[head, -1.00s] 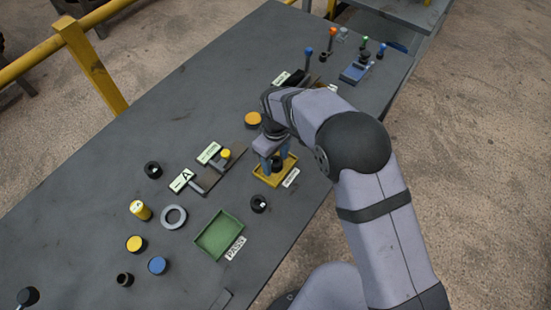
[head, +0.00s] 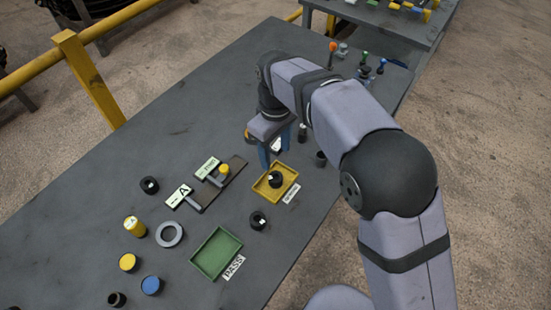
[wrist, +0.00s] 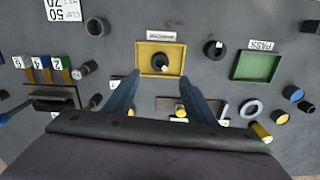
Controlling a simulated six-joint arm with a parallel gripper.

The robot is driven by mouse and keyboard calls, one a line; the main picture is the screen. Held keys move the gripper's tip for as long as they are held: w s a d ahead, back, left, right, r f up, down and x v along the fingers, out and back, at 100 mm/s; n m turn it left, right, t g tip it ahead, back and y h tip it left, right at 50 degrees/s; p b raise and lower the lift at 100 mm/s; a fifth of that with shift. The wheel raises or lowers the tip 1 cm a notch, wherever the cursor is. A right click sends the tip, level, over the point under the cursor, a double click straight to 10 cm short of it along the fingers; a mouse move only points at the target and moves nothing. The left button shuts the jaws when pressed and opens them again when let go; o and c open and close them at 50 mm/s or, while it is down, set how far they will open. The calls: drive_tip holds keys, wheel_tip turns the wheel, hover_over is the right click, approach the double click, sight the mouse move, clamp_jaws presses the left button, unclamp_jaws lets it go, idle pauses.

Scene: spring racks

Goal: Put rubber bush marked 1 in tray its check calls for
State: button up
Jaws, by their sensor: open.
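A black rubber bush (head: 275,180) with a pale mark on it lies in the yellow tray (head: 261,194); the mark is too small to read. In the wrist view the bush (wrist: 160,63) sits inside the yellow tray (wrist: 142,50), near its middle. My gripper (head: 275,148) is open and empty, above and behind the tray, apart from the bush. In the wrist view its fingertips (wrist: 160,73) are spread on either side of the bush's line. The green tray (head: 198,261), with a PASS label (head: 234,267), is empty. The yellow tray's label (head: 291,194) is unreadable.
A second black bush (head: 258,220) stands between the trays, and another (head: 149,185) lies left. A dark gauge plate (head: 236,166) has two pale labels. A grey ring (head: 169,234), yellow cylinder (head: 135,226) and blue-topped piece (head: 151,285) are at front left. The table's left part is clear.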

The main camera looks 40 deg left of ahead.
drive_tip(key=shift+r, duration=0.25)
drive_tip(key=w+d+m, duration=0.3)
drive_tip(key=d+m, duration=0.1)
drive_tip(key=d, duration=0.7)
drive_tip(key=w+d+m, duration=0.3)
drive_tip(key=w+d, duration=0.1)
drive_tip(key=d, duration=0.7)
drive_tip(key=s+d+f+m, duration=0.1)
drive_tip(key=s+d+m, duration=0.4)
drive_tip(key=d, duration=0.5)
drive_tip(key=s+d+f+m, duration=0.2)
drive_tip(key=s+d+m, duration=0.3)
drive_tip(key=d, duration=0.6)
drive_tip(key=shift+s+f, duration=0.2)
drive_tip(key=shift+s, duration=0.8)
